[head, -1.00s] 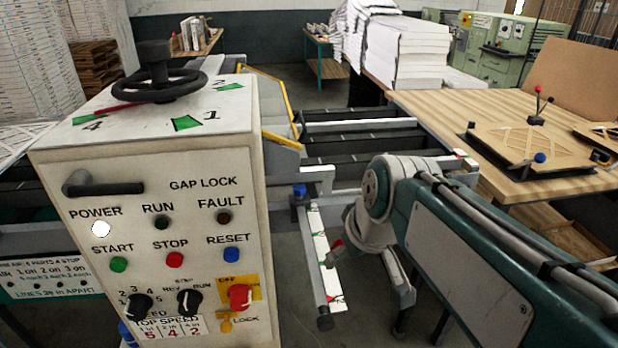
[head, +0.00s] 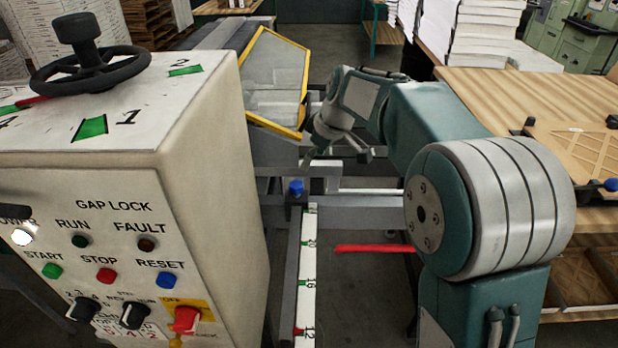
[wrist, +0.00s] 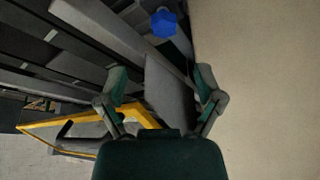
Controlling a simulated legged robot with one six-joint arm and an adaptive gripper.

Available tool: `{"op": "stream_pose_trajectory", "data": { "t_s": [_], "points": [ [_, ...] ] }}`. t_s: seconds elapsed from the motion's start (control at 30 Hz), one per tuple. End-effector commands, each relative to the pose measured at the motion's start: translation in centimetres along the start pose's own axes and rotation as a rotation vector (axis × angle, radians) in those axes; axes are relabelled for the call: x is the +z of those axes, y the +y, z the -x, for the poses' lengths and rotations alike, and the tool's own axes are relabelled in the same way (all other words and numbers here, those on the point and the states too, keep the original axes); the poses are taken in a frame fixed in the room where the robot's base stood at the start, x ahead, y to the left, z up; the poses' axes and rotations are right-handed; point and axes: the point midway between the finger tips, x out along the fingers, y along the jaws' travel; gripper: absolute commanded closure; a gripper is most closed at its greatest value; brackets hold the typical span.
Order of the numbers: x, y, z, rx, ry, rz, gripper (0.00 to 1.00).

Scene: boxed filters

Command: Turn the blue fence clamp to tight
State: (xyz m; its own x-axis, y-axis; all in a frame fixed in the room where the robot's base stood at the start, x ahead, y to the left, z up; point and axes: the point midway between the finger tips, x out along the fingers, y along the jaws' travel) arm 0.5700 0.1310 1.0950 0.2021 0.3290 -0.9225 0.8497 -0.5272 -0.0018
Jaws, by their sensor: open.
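The blue fence clamp (head: 296,187) is a small faceted knob on a dark block at the top of the scale rail (head: 306,265). In the wrist view the blue knob (wrist: 164,22) is near the top edge, just beyond and between the fingertips. My gripper (head: 316,154) is above and behind the clamp in the head view, partly hidden by my wrist. In the wrist view my gripper (wrist: 162,78) has its two fingers spread with nothing held. It is apart from the clamp. Any tight or loose marking on the clamp is too small to read.
A pale control cabinet (head: 170,180) with buttons and a black handwheel (head: 90,65) stands close on the left. A yellow-framed guard (head: 272,80) is beside my gripper. A red bar (head: 375,248) sticks out right of the rail. A wooden table (head: 500,95) is at right.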

Motion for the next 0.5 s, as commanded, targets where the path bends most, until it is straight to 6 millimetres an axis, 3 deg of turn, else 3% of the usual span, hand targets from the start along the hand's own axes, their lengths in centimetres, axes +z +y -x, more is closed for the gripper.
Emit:
{"op": "stream_pose_trajectory", "data": {
  "t_s": [0.5],
  "points": [
    [0.9,0.6,-8.3,-0.008,0.006,-0.004,0.15]
  ]
}}
